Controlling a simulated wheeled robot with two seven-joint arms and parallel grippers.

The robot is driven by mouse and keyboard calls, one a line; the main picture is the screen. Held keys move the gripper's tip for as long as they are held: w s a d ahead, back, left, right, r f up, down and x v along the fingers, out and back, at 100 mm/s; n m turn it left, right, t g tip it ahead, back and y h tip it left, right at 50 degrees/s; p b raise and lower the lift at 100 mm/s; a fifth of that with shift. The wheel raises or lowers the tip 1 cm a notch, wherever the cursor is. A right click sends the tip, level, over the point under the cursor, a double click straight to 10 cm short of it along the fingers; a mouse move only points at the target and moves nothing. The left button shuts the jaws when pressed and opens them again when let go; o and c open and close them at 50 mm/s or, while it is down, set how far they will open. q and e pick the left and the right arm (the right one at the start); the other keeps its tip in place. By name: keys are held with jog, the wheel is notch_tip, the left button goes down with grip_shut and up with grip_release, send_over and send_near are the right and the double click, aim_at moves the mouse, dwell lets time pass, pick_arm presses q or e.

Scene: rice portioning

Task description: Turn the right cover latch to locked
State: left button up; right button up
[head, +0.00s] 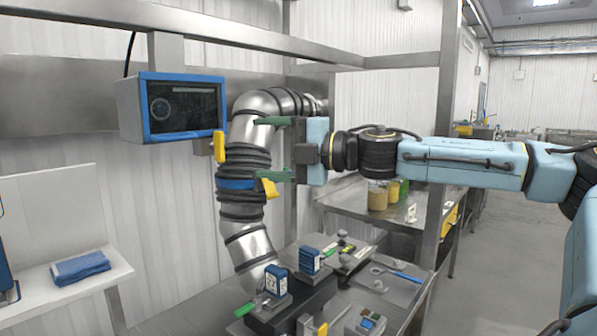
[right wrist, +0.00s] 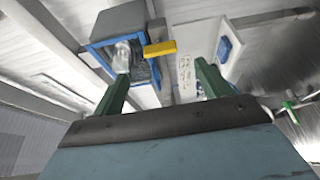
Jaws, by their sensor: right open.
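Two yellow latch handles show beside the ribbed dark pipe section (head: 242,208) in the head view. One yellow handle (head: 219,147) stands upright at its upper left. The other yellow handle (head: 268,187) is tilted at its right side, close to my lower finger. I cannot tell from the picture whether either is locked. My right gripper (head: 262,149) is open, its green fingers pointing left toward the pipe, one above the other, with nothing between them. In the right wrist view, a yellow handle (right wrist: 160,48) shows beyond the open fingers (right wrist: 162,72). My left gripper is not in view.
A blue-framed display box (head: 182,107) hangs left of the pipe. Below are a bench with small devices (head: 308,260) and a side table with jars (head: 377,195). A steel post (head: 437,190) stands behind my right arm. A blue cloth (head: 80,267) lies on a white shelf.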

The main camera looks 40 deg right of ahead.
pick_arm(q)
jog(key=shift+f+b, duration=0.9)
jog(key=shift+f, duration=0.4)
pick_arm(e)
jog(key=shift+v, duration=2.75)
